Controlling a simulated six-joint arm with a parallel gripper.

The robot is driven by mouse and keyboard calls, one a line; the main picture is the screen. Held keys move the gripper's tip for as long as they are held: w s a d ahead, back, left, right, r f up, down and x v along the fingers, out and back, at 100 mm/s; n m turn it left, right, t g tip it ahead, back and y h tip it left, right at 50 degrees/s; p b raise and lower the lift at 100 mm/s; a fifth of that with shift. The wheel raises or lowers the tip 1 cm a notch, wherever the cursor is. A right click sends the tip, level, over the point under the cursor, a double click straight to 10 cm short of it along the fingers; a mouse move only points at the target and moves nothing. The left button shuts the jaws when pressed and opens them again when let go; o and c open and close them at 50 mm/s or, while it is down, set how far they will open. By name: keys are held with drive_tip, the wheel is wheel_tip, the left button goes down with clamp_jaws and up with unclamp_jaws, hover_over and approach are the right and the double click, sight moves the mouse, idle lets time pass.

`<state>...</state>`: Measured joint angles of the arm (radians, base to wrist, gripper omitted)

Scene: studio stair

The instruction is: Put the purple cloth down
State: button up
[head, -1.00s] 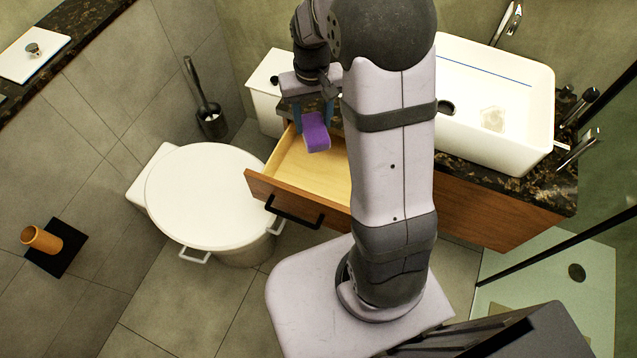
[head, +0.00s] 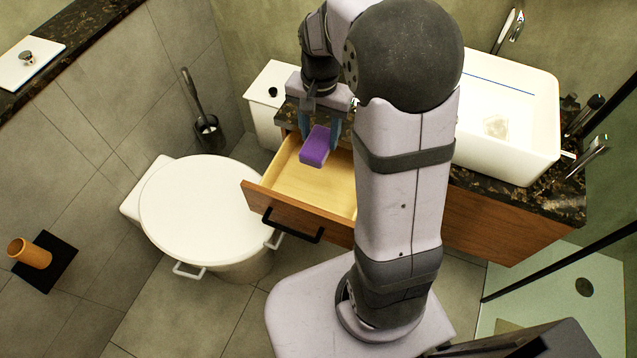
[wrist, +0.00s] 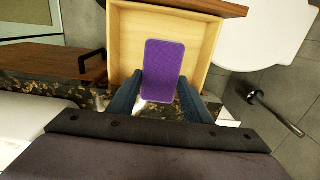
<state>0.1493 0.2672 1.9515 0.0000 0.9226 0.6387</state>
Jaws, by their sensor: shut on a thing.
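The purple cloth (head: 314,149) is a small block-like piece, held over the open wooden drawer in the head view. My gripper (head: 320,128) is shut on one end of it, with blue fingers on either side. In the wrist view the cloth (wrist: 165,68) shows as a flat purple rectangle sticking out from between the fingertips of my gripper (wrist: 160,92), with the drawer's pale floor behind it. I cannot tell exactly how high it is above the drawer floor.
The open drawer (head: 286,187) has a wooden front with a black handle and looks empty. A dark stone counter (head: 520,197) with a white basin (head: 510,75) is at the right. A lidded white toilet (head: 198,210) and a toilet brush (head: 207,130) are left of the drawer.

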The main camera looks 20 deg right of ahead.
wheel_tip(320, 180, down, 18)
drive_tip(key=shift+r+b, duration=0.15)
drive_tip(key=shift+b, duration=0.5)
idle(0.3)
drive_tip(key=o, duration=0.5)
drive_tip(key=shift+f, duration=0.2)
drive_tip(key=o, duration=0.4)
drive_tip(key=shift+r, duration=0.15)
